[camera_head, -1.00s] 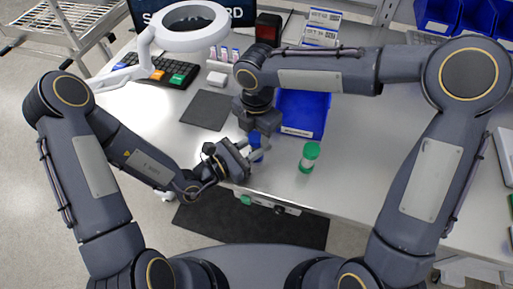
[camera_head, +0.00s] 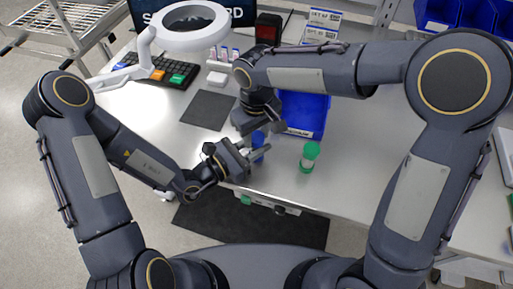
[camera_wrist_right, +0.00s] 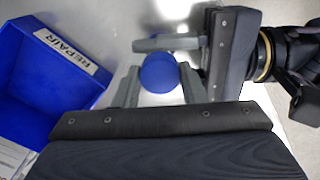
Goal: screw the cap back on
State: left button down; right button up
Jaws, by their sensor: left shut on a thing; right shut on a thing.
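A round blue cap (camera_wrist_right: 159,73) sits between the two fingers of my right gripper (camera_wrist_right: 158,87) in the right wrist view, seen from above. In the head view the blue bottle part (camera_head: 257,141) shows between the fingers of my left gripper (camera_head: 255,155), which is shut on it from the left. My right gripper (camera_head: 262,129) reaches down from above, close over the left fingers. The bottle's body under the cap is mostly hidden, and I cannot tell how the cap's thread meets it.
A dark mat (camera_head: 207,109), keyboard (camera_head: 170,72) and lamp (camera_head: 187,28) are at the left.

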jog(key=shift+m, duration=0.3)
jog(key=o, duration=1.2)
jog(key=shift+c, duration=0.2)
notch_tip(320, 180, up, 12)
pick_arm(q)
jog(key=c, duration=1)
grip_release()
pick_arm(e)
jog(key=shift+f, duration=0.1)
